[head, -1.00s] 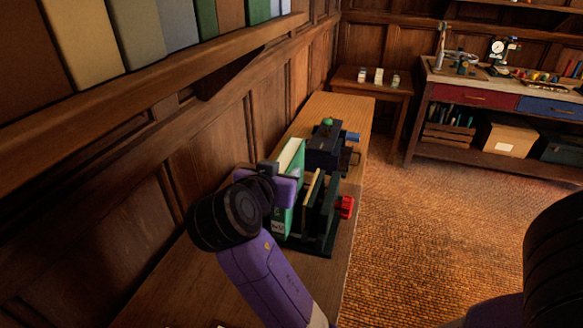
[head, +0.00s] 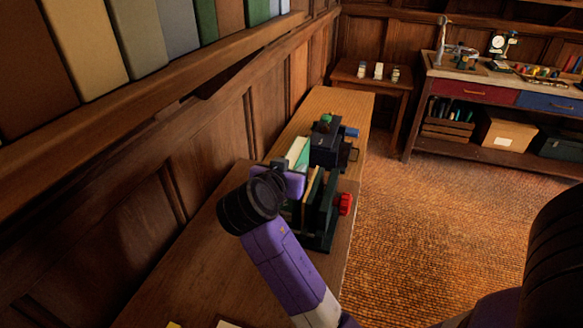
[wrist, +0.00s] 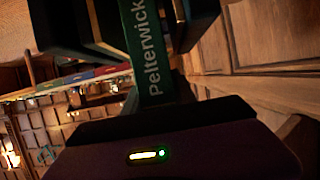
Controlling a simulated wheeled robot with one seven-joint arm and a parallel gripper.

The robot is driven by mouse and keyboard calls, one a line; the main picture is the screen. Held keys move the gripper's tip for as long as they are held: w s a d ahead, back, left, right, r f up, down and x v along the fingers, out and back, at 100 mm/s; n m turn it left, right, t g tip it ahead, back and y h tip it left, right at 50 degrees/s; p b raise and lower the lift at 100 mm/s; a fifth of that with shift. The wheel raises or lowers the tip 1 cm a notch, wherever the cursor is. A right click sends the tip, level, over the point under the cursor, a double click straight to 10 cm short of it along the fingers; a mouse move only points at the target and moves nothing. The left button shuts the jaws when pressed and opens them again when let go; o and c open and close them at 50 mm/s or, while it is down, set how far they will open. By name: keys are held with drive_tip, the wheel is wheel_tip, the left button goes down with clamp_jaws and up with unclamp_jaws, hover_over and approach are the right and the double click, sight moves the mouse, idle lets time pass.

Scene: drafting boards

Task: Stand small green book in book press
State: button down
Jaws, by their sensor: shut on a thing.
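The green book (head: 298,150) has a pale page block and shows upright in the head view, mostly behind my gripper. Its green spine (wrist: 148,50), lettered "Pelterwick", faces the wrist camera. My gripper (head: 291,184) is shut on it. The book press (head: 328,222) is dark green, with upright plates, a tan board (head: 312,186) and a red knob (head: 345,204). The book is at the left side of the press, close to the tan board. Its lower end is hidden, so I cannot tell whether it touches the press base.
A dark device (head: 328,147) with a green knob stands just behind the press on the wooden bench (head: 180,275). The panelled wall (head: 215,150) runs close along the left. The floor (head: 420,250) to the right is clear. A side table (head: 375,80) stands farther back.

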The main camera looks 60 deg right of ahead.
drive_tip(key=shift+f, duration=0.1)
drive_tip(key=c, duration=1)
unclamp_jaws()
drive_tip(key=b+v, duration=0.1)
drive_tip(key=v, duration=1.1)
